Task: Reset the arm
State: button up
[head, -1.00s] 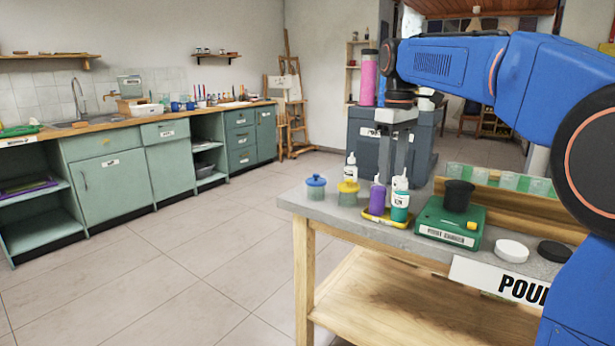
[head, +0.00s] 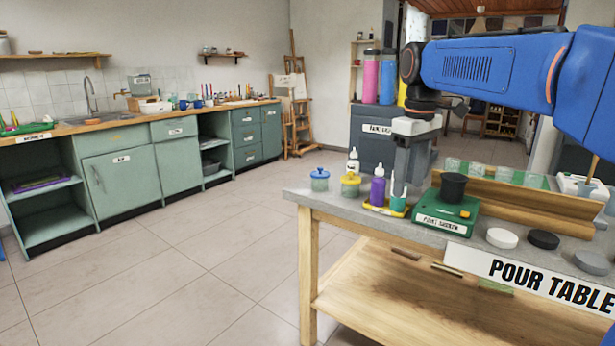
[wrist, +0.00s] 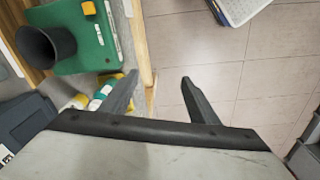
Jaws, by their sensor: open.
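My gripper (head: 405,175) hangs from the blue arm, fingers down, over the back of the pour table (head: 330,205), behind the small bottles in the head view. In the wrist view its two fingers (wrist: 160,80) are spread apart with nothing between them. The gap between them shows the table's edge and the tiled floor. The gripper is open and empty. The right part of the arm runs out of the head view.
A green scale (head: 432,208) bears a black cup (head: 454,187). Beside it stand a purple bottle (head: 377,191), a white bottle (head: 352,162) and lidded jars, blue (head: 320,180) and yellow (head: 350,186). Pucks lie at the right. The floor (head: 190,270) at left is clear.

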jog(key=s+d+f+m+t, duration=0.2)
jog(key=s+f+m, duration=0.2)
jog(key=s+f, duration=0.7)
jog(key=s+d+f+m+t, duration=0.2)
jog(key=s+f, duration=0.9)
jog(key=s, duration=0.6)
jog(key=shift+s+d+f+m, duration=0.25)
jog(key=shift+d+f+m, duration=0.15)
jog(key=shift+d+m, duration=0.4)
jog(key=shift+a, duration=0.1)
